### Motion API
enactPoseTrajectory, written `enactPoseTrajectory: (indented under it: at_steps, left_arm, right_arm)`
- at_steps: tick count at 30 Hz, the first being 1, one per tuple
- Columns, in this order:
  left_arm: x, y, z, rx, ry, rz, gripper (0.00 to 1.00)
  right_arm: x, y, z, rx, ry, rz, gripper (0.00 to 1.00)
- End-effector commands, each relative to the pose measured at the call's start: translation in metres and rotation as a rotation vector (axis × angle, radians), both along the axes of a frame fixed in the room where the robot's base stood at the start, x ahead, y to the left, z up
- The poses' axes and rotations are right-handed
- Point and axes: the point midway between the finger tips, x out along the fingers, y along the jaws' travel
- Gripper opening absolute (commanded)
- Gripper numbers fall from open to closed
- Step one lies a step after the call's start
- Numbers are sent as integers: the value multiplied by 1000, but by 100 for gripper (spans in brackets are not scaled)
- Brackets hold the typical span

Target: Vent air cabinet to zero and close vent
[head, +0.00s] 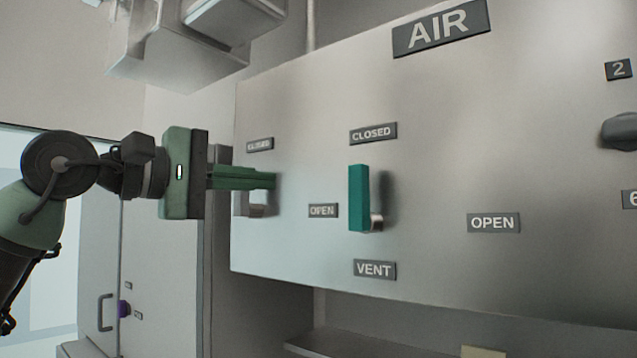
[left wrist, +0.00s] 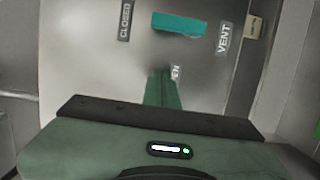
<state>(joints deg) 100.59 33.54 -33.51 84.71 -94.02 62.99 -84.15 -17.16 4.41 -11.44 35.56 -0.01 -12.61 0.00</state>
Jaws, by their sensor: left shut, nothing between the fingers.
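The air cabinet (head: 440,120) is a grey panel with an AIR sign at its top. Its teal vent handle (head: 358,198) stands upright, its upper end below the CLOSED label (head: 373,133); the OPEN label (head: 323,211) is to its left and the VENT label (head: 374,270) below. My left gripper (head: 275,181) is shut and empty, left of the handle and apart from it. In the left wrist view the teal handle (left wrist: 178,24) lies beyond the shut fingers (left wrist: 162,75). My right gripper is out of view. No pressure reading shows.
A pale handle (head: 250,205) is partly hidden behind my left fingers, below another CLOSED label (head: 260,145). A dark knob (head: 620,131) with number labels sits at the right edge. A grey box hangs at upper left.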

Motion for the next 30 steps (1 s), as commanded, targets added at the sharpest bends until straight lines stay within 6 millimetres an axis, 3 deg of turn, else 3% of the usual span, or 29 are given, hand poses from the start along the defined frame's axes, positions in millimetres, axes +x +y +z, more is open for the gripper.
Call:
enactPoseTrajectory:
  at_steps: [5,17,22,30]
  left_arm:
    - [12,-16,3,0,3,-3,0]
    - [66,-80,4,-1,4,-3,0]
    - [47,-99,2,1,0,-4,0]
    - [40,-108,0,-1,2,-1,0]
  right_arm:
    - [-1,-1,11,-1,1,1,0]
    - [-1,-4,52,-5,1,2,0]
    - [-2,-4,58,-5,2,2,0]
    - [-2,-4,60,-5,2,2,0]
